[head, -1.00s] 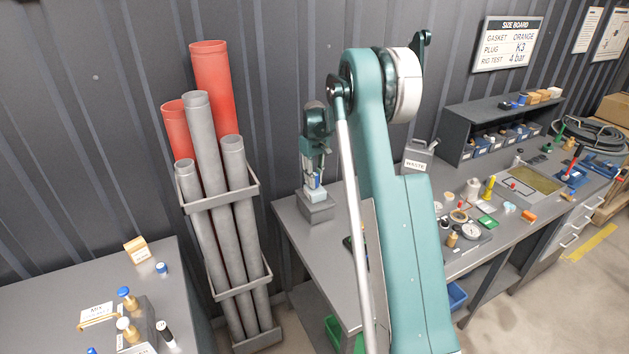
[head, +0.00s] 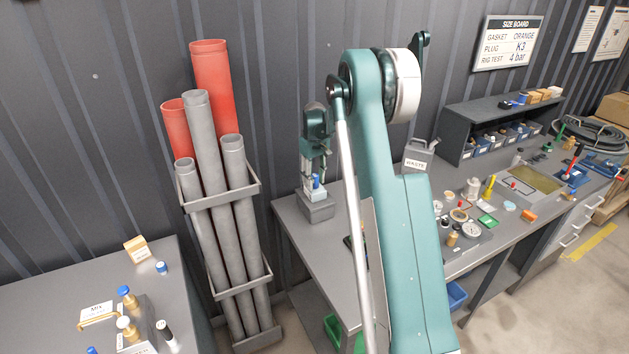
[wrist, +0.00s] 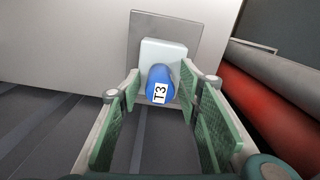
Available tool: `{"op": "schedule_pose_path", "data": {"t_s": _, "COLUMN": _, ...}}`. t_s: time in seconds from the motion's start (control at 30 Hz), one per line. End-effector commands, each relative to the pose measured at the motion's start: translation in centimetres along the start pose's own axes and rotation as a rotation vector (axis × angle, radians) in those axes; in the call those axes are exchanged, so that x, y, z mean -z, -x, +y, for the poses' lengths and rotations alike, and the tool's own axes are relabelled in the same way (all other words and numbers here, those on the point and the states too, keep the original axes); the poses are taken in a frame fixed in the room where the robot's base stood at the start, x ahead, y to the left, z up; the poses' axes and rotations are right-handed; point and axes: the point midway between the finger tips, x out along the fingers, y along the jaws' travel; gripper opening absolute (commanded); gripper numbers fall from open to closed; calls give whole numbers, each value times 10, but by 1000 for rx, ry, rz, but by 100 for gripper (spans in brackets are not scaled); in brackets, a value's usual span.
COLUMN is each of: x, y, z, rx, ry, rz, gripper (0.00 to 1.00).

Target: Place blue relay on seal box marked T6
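A blue relay (wrist: 158,80) with a white label reading T3 stands on a pale block (wrist: 164,50) in the wrist view. The pale block sits on a grey base (head: 317,210), seen in the head view at the left end of the workbench. The relay also shows small and blue in the head view (head: 316,181), below my gripper (head: 314,174). In the wrist view my gripper (wrist: 161,86) is open, with green ribbed pads on both sides of the relay and gaps beside it. No T6 mark is readable.
A rack of grey and red pipes (head: 215,180) stands close to the left of the workbench. A second table (head: 60,290) holds small parts at lower left.

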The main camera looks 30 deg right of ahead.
Motion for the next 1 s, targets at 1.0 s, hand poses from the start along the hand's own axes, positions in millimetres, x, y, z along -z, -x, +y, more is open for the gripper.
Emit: {"op": "schedule_pose_path", "data": {"t_s": 1.0, "x": 0, "y": 112, "z": 0, "rx": 0, "ry": 0, "rz": 0, "gripper": 35}}
